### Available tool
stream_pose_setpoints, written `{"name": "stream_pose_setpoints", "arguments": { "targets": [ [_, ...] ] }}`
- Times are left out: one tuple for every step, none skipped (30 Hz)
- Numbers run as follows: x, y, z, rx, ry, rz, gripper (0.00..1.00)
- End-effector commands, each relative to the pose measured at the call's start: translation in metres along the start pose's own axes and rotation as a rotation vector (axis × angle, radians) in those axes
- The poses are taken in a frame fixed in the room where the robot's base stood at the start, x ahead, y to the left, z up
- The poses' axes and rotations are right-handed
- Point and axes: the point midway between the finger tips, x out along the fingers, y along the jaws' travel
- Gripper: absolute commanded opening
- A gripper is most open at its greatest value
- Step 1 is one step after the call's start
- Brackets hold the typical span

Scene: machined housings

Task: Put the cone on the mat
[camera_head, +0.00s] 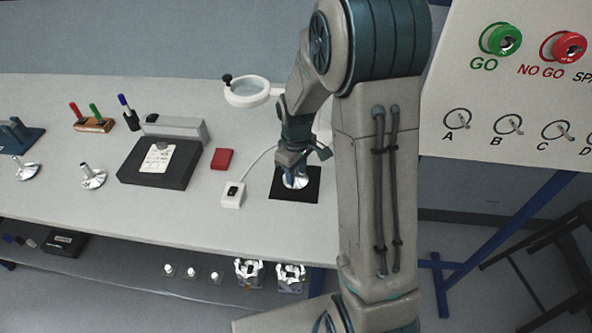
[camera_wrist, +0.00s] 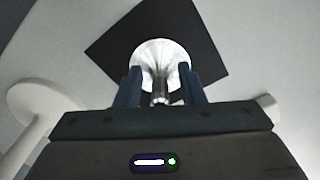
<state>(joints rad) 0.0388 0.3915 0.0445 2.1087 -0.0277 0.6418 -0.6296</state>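A shiny silver cone (camera_head: 294,180) with a flared base and narrow neck stands on the black square mat (camera_head: 309,190). In the wrist view the cone (camera_wrist: 160,62) appears upright, with its round base inside the edges of the mat (camera_wrist: 112,48). My gripper (camera_head: 293,170) is above the mat and around the cone. In the wrist view my gripper (camera_wrist: 160,72) is open, with one finger on each side of the cone and a gap between each finger and the neck. The head view partly hides the cone behind the gripper.
A white switch box (camera_head: 233,194) with a cable and a red block (camera_head: 222,159) lie left of the mat. A ring magnifier (camera_head: 247,91) stands behind. Two similar silver cones (camera_head: 93,177) (camera_head: 28,171) and a black scale-like device (camera_head: 160,164) are farther left.

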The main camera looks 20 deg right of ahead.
Motion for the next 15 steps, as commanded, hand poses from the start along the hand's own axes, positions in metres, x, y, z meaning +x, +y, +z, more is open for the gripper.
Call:
{"name": "stream_pose_setpoints", "arguments": {
  "targets": [
    [0.0,0.0,0.0,0.0,0.0,0.0,0.36],
    [0.0,0.0,0.0,0.0,0.0,0.0,0.36],
    [0.0,0.0,0.0,0.0,0.0,0.0,0.36],
    [0.0,0.0,0.0,0.0,0.0,0.0,0.36],
    [-0.001,0.0,0.0,0.0,0.0,0.0,0.36],
    [-0.001,0.0,0.0,0.0,0.0,0.0,0.36],
    [-0.003,0.0,0.0,0.0,0.0,0.0,0.36],
    [-0.004,0.0,0.0,0.0,0.0,0.0,0.36],
    [-0.007,0.0,0.0,0.0,0.001,0.001,0.36],
    [-0.01,0.001,-0.001,0.0,0.003,0.002,0.36],
    [-0.014,0.001,-0.001,0.0,0.003,0.002,0.36],
    [-0.021,0.001,-0.001,0.0,0.004,0.003,0.36],
    [-0.026,0.001,-0.001,0.0,0.005,0.003,0.36],
    [-0.033,0.001,-0.001,0.0,0.005,0.003,0.36],
    [-0.042,0.001,-0.001,0.0,0.006,0.004,0.36]
  ]
}}
